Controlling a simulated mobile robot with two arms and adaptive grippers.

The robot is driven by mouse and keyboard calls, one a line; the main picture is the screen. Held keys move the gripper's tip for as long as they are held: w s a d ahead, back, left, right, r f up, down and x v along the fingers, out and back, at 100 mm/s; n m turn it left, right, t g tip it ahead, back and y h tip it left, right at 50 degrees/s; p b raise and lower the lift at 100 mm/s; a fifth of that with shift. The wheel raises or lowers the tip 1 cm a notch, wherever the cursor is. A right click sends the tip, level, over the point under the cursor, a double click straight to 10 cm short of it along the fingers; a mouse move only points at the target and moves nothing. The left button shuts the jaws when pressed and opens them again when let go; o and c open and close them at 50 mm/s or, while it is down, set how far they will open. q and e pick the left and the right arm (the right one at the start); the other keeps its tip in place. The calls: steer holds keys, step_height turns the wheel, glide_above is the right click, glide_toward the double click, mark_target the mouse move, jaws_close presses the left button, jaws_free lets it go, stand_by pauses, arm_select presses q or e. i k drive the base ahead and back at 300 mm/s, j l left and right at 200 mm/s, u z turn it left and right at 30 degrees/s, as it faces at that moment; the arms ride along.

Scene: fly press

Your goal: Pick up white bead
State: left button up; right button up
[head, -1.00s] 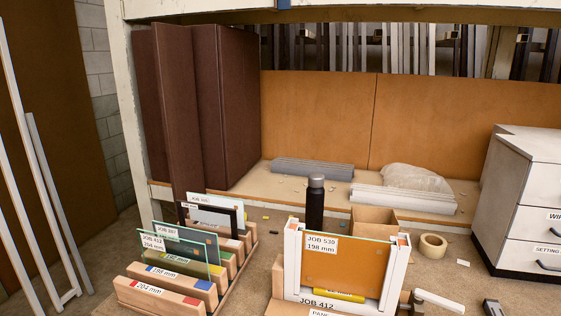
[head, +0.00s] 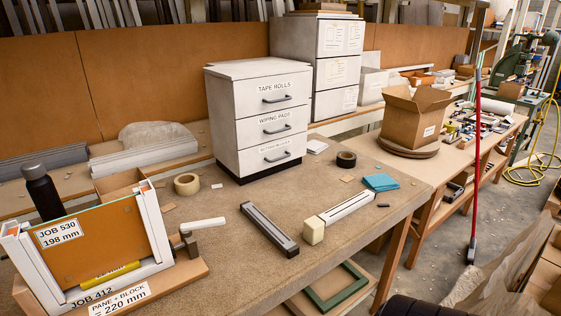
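No thing in view is labelled as the white bead. A long white strip (head: 348,207) with a cream block (head: 314,231) at its near end lies near the bench's front edge. A dark grey bar (head: 269,229) lies to its left. Longer white strips (head: 146,157) lie stacked at the back left. A white U-shaped frame (head: 150,215) stands at the left around a brown pane marked JOB 530, 198 mm, with a yellow piece low inside. Neither gripper is in view.
A white drawer unit (head: 225,125) stands at the back. A tape roll (head: 187,184), a black roll (head: 346,159), a blue cloth (head: 380,182) and a white-headed mallet (head: 203,225) lie on the bench. The bench (head: 235,275) is clear in front of the bars.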

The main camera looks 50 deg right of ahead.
mark_target(339, 212)
steer(key=z, duration=2.15)
steer(key=i+l+u, duration=0.1)
steer(key=u, duration=0.3)
steer(key=i+l+u, duration=0.1)
steer(key=l+u, duration=0.5)
steer(key=u, duration=0.25)
steer(key=i, duration=0.05)
